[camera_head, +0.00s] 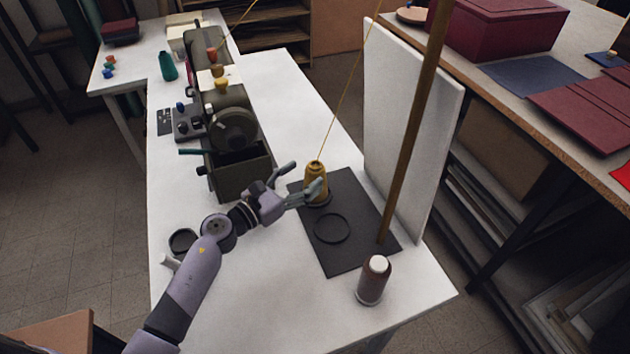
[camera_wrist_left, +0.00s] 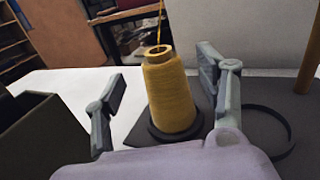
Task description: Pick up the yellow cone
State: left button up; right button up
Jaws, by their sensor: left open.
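The yellow cone (camera_head: 314,180) of thread stands upright on a dark mat (camera_head: 358,212) on the white table, with a thread running up from its top. It also shows in the left wrist view (camera_wrist_left: 168,92), standing on a dark ring base. My left gripper (camera_head: 305,180) is open at the cone. In the left wrist view the fingers (camera_wrist_left: 165,95) stand on either side of the cone, with a gap visible on both sides. My right gripper is in neither view.
An empty black ring (camera_head: 332,228) lies on the mat beside the cone. A brown cone (camera_head: 374,280) with a white top stands near the front right. A wooden post (camera_head: 411,130) and white panel (camera_head: 405,115) rise at the right. A dark machine with an open box (camera_head: 240,172) stands at the left.

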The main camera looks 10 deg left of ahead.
pick_arm(q)
jog(key=x, duration=0.4)
jog(key=shift+w+d, duration=0.25)
jog(key=shift+w, duration=0.05)
jog(key=shift+s, duration=0.1)
jog(key=shift+c, duration=0.6)
grip_shut()
